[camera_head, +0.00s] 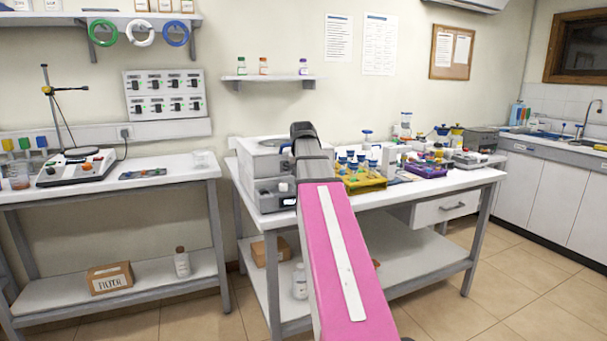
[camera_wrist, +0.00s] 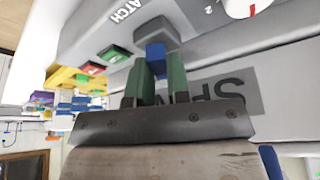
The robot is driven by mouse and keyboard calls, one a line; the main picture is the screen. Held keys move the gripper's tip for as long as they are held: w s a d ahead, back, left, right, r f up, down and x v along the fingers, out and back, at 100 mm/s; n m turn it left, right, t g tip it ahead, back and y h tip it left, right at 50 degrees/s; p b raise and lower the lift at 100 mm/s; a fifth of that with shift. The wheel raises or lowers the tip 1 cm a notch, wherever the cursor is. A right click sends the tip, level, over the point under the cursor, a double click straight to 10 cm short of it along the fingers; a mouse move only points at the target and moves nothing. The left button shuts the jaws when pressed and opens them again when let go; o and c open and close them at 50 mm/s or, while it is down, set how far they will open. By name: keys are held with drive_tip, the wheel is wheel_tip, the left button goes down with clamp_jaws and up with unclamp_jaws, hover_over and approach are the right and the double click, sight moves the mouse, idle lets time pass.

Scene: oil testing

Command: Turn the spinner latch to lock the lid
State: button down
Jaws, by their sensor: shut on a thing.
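The grey-white machine (camera_head: 262,160) stands at the left end of the middle bench in the head view, partly hidden behind my arm. In the wrist view its grey panel (camera_wrist: 215,48) carries partly readable lettering ending in "ATCH". My gripper (camera_wrist: 158,72) has its two green fingers shut on a small blue tab (camera_wrist: 155,53), which looks like the spinner latch. The tab's lower part is hidden between the fingers. The fingertips are hidden in the head view, and whether the lid is locked cannot be told.
A green button (camera_wrist: 113,53) and a red button (camera_wrist: 92,68) are on the panel beside the fingers. A red-and-white dial (camera_wrist: 245,6) is at the upper right. A yellow rack (camera_head: 362,182) and several bottles crowd the bench right of my arm.

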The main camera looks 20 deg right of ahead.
drive_tip(key=shift+m, duration=0.5)
drive_tip(key=c, duration=1.1)
unclamp_jaws()
drive_tip(key=v, duration=1)
drive_tip(key=shift+s+a+r, duration=0.1)
drive_tip(key=shift+a+r, duration=0.15)
drive_tip(key=shift+r, duration=0.1)
